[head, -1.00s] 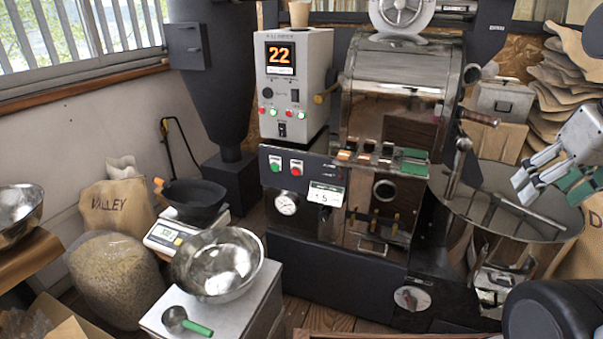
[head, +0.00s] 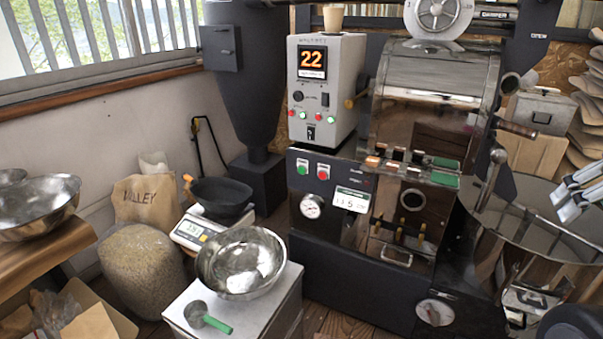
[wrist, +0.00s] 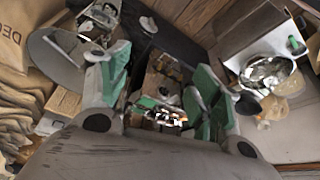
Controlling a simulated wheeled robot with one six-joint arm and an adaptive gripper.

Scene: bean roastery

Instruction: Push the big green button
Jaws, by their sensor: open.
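The big green button (head: 302,167) is on the dark front panel of the roaster (head: 350,255), at its upper left. A red button (head: 323,171) is just to its right, and a round gauge sits below. My gripper (head: 566,204) is at the right edge of the head view, partly cut off, beside the round cooling tray and well away from the button. In the wrist view my gripper (wrist: 163,82) has its two green-padded fingers apart, with nothing held between them. I cannot make out the green button in the wrist view.
The grey control box (head: 328,88) reads 22 and has small green and red lights. The cooling tray (head: 530,232) and a wooden-handled lever (head: 516,127) lie between my gripper and the panel. A steel bowl (head: 241,262) and scoop stand at front left.

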